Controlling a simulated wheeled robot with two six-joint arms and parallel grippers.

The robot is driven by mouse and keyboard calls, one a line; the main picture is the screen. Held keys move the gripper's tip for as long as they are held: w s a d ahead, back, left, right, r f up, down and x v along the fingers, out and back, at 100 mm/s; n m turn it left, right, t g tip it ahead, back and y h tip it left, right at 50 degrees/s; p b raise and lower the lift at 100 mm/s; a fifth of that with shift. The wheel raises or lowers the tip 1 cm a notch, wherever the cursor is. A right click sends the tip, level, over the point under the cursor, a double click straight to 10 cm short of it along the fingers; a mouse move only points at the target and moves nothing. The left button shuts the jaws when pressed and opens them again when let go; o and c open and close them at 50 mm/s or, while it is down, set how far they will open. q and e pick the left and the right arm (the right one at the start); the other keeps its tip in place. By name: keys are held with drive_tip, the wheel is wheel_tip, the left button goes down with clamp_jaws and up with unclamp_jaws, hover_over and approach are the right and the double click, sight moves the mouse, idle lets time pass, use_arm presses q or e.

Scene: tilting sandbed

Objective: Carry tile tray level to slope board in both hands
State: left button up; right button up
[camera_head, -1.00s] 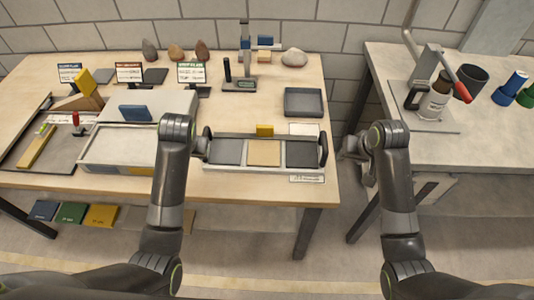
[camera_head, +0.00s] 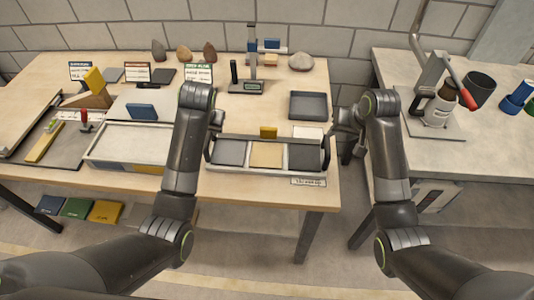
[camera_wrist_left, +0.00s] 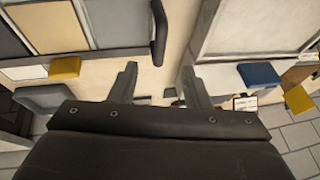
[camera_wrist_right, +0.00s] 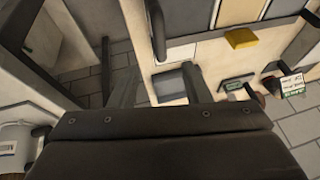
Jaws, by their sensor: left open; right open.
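The tile tray (camera_head: 265,171) lies flat on the wooden table, with two grey tiles, a tan tile between them, and a dark handle at each end. My left gripper (camera_head: 215,122) is open near the left handle, partly hidden by its arm. In the left wrist view, that handle (camera_wrist_left: 158,32) stands ahead of the open fingers (camera_wrist_left: 158,82). My right gripper (camera_head: 336,130) is open near the right handle. In the right wrist view, that handle (camera_wrist_right: 157,32) stands ahead of the open fingers (camera_wrist_right: 157,82). A pale framed bed (camera_head: 126,165) lies left; I cannot tell if it is the slope board.
A yellow block (camera_head: 268,132) sits behind the tray. A grey bin (camera_head: 308,105) and a digital gauge stand (camera_head: 246,86) are further back. A second table (camera_head: 480,146) with a press (camera_head: 432,90) stands at right, across a gap.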

sight(208, 140)
use_arm(q)
drive_tip(key=x, duration=1.3)
drive_tip(key=shift+w+f, duration=0.2)
drive_tip(key=shift+f, duration=0.15)
use_arm(e)
drive_tip(key=x, duration=1.4)
use_arm(q)
drive_tip(key=shift+c, duration=0.2)
use_arm(e)
drive_tip(key=shift+r, duration=0.1)
drive_tip(key=shift+c, duration=0.2)
use_arm(q)
clamp_jaws()
use_arm(e)
clamp_jaws()
use_arm(q)
drive_tip(key=shift+w+r, duration=0.15)
drive_tip(key=shift+r, duration=0.05)
use_arm(e)
drive_tip(key=shift+w+r, duration=0.15)
drive_tip(key=shift+w, duration=0.1)
